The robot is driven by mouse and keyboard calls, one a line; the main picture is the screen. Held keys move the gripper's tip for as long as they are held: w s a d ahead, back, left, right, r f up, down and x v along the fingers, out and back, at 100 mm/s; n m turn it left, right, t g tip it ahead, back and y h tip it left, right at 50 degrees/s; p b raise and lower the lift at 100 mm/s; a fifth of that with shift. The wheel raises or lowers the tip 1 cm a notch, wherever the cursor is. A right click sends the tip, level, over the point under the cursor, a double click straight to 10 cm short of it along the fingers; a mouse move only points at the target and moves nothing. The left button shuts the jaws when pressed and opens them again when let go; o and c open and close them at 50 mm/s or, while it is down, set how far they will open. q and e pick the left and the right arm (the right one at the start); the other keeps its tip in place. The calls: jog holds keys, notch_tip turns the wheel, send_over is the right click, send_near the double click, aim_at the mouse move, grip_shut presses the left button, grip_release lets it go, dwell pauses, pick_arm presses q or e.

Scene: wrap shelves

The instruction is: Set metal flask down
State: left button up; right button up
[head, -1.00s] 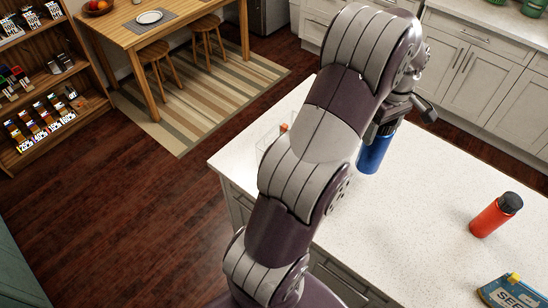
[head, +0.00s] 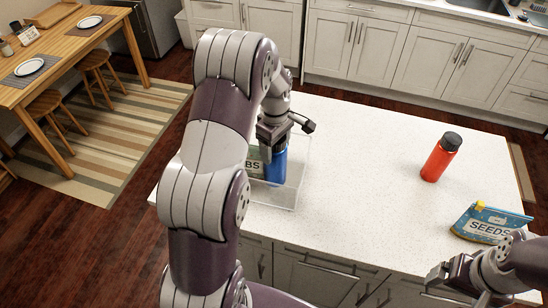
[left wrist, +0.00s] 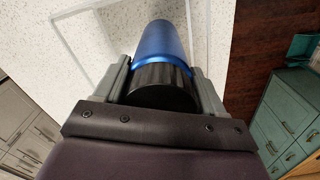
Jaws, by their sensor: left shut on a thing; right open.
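The metal flask (head: 276,165) is blue with a black cap. In the head view it is upright inside or over a clear, low-walled tray (head: 288,200) on the white counter. My left gripper (head: 274,140) is above the flask and shut on it near the cap. In the left wrist view the blue flask (left wrist: 164,42) shows between the gripper's fingers, with a clear tray edge beside it. I cannot tell whether its base touches the tray. My right gripper (head: 440,280) is open and empty at the lower right, near the counter's front edge.
A carton with lettering (head: 252,165) stands beside the flask, partly hidden by my arm. A red bottle (head: 441,157) with a black cap and a blue seeds packet (head: 488,223) are on the right of the counter. The counter's middle (head: 350,190) is clear.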

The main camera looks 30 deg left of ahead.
pick_arm(q)
jog(key=f, duration=0.2)
jog(key=f+p, duration=0.1)
jog(key=shift+d+f, duration=0.3)
jog(key=shift+f, duration=0.1)
jog(key=shift+w+f, duration=0.1)
jog(key=shift+f, duration=0.15)
jog(key=shift+a, duration=0.2)
jog(key=shift+f, duration=0.15)
jog(key=o, duration=1.6)
jog(key=shift+d, duration=0.1)
